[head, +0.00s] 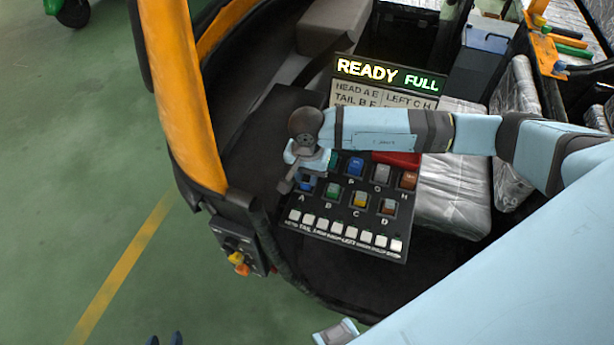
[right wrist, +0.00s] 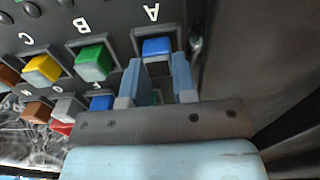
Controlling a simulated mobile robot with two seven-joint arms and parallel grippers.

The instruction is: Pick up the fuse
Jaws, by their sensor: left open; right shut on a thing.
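A blue fuse (right wrist: 157,47) is in the socket marked A on the dark fuse panel (head: 320,219). It also shows in the head view (head: 306,184), partly covered by my right gripper. My right gripper (right wrist: 155,68) is shut on this fuse, with one finger on each side of it. The fuse appears to be in its socket. My left gripper (head: 164,339) is open at the bottom edge of the head view, over the floor, with only its dark fingertips showing.
Green (head: 332,190), yellow (head: 360,199) and brown (head: 388,207) fuses sit beside it in B, C and D. Another fuse row lies behind. A lit display (head: 387,75) reads READY FULL. A yellow frame post (head: 180,95) stands left. Plastic-wrapped seats (head: 450,190) lie right.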

